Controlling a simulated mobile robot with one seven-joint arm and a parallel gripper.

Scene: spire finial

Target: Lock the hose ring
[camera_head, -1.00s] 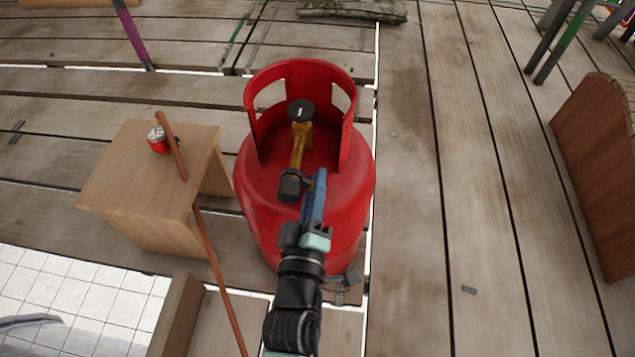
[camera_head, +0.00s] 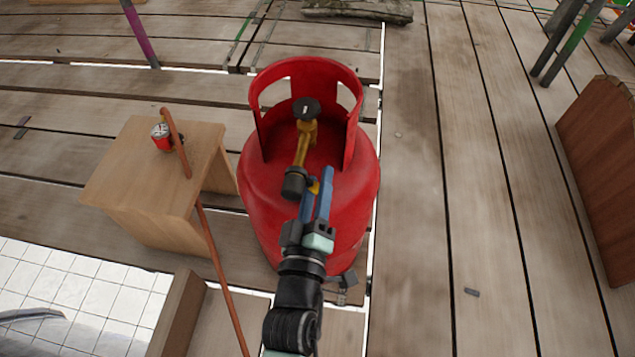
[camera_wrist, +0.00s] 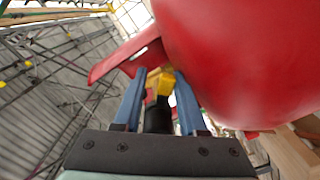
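A red gas cylinder (camera_head: 345,215) stands on the deck with a red collar around its top. A brass valve (camera_head: 304,145) with a black knob (camera_head: 306,108) sits inside the collar. A black ring (camera_head: 294,183), seemingly the hose ring, is on the valve's near end. My gripper (camera_head: 318,181) has its blue fingers parted just right of the ring. In the wrist view, a black part (camera_wrist: 158,116) and yellow valve metal (camera_wrist: 165,82) show between the fingers. I cannot tell whether the fingers touch the ring.
A small wooden table (camera_head: 140,185) stands left of the cylinder, with a red can (camera_head: 161,136) on it. A thin orange-brown rod or hose (camera_head: 218,262) runs past the table. A brown wooden panel (camera_head: 600,180) is at far right.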

